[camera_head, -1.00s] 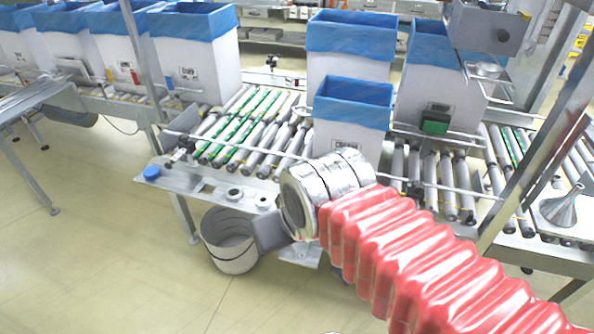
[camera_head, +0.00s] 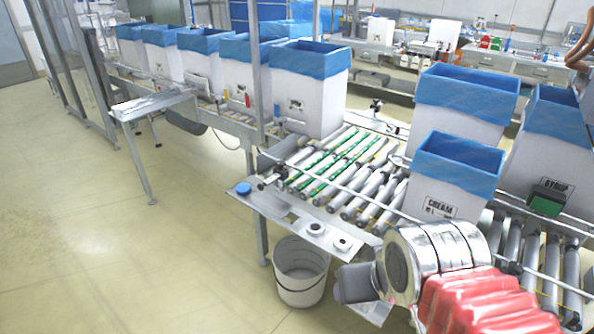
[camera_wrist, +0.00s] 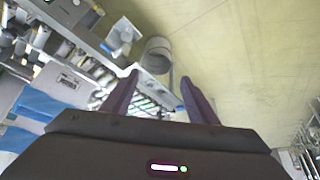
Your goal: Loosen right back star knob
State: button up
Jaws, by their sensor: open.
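My gripper (camera_wrist: 158,80) is open in the wrist view, with two dark fingers apart and nothing between them. It points toward the floor and a white bucket beside the conveyor. In the head view my arm covers the lower right, and the fingertips cannot be made out. A small dark knob-like part (camera_head: 376,105) stands at the back edge of the roller conveyor (camera_head: 340,175). My gripper is apart from both.
Lined white boxes stand on the conveyor, including one marked CREAM (camera_head: 447,180). A green-topped device (camera_head: 547,197) is fixed at the right. The bucket (camera_head: 300,270) stands on the floor below a metal shelf (camera_head: 300,222) with a blue cap (camera_head: 243,188).

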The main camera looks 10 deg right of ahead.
aim_at(280, 163)
jog(key=u, duration=0.35)
jog(key=i, duration=1.7)
jog(key=u, duration=0.05)
